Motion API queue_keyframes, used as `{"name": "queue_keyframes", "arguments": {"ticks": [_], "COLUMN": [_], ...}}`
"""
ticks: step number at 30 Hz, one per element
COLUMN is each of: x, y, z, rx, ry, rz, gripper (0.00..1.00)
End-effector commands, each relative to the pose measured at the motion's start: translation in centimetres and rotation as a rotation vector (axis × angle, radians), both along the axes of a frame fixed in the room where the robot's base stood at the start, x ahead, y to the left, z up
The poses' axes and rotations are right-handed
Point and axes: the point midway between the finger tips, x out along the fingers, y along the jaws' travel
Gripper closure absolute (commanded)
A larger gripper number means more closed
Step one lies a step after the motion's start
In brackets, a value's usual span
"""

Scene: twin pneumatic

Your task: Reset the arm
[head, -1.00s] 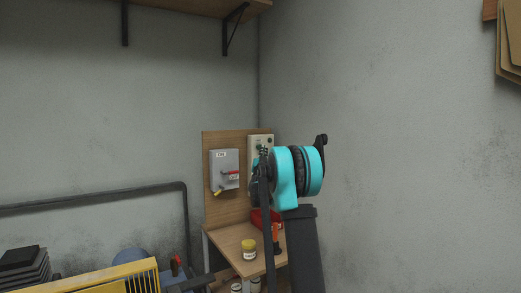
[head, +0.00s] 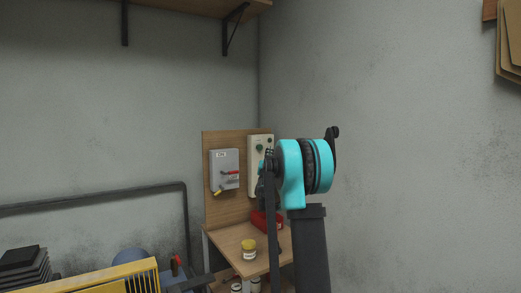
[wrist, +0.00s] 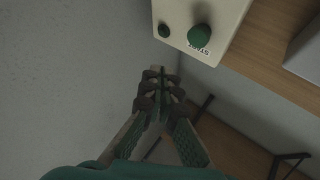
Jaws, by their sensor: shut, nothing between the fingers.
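My gripper (wrist: 160,92) shows in the wrist view with its green-padded fingers together and nothing between them. It points toward the wall corner, just below and left of a cream control box with a green button (wrist: 199,37) labelled START. A gap seems to separate the fingers from the box. In the head view my turquoise and black arm stands right of the control box (head: 258,150) and covers part of it. The gripper itself is mostly hidden there behind my arm.
A yellow-lidded jar (head: 249,250) and a red bin (head: 262,221) are on the small bench. A yellow rack (head: 120,278) stands lower left. The right wall beside my arm is clear.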

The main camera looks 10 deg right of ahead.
Motion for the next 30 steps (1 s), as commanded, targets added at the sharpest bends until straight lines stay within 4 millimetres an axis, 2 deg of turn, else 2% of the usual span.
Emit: {"name": "queue_keyframes", "arguments": {"ticks": [8, 11, 14, 17, 20, 24, 26, 30], "x": [-0.1, -0.9, -2.7, -5.8, -9.9, -16.5, -19.6, -27.0], "y": [0.2, 1.4, 3.6, 6.3, 8.7, 11.2, 12.1, 13.4], "z": [-0.2, -1.2, -3.6, -7.4, -11.9, -18.3, -20.9, -26.7], "rx": [0.000, 0.000, -0.004, -0.005, -0.007, -0.006, -0.003, 0.002], "ry": [0.012, 0.071, 0.193, 0.356, 0.529, 0.760, 0.852, 1.056], "rz": [0.007, 0.040, 0.102, 0.175, 0.238, 0.303, 0.325, 0.356], "gripper": [1.00, 1.00, 1.00, 1.00, 1.00, 1.00, 1.00, 1.00]}}
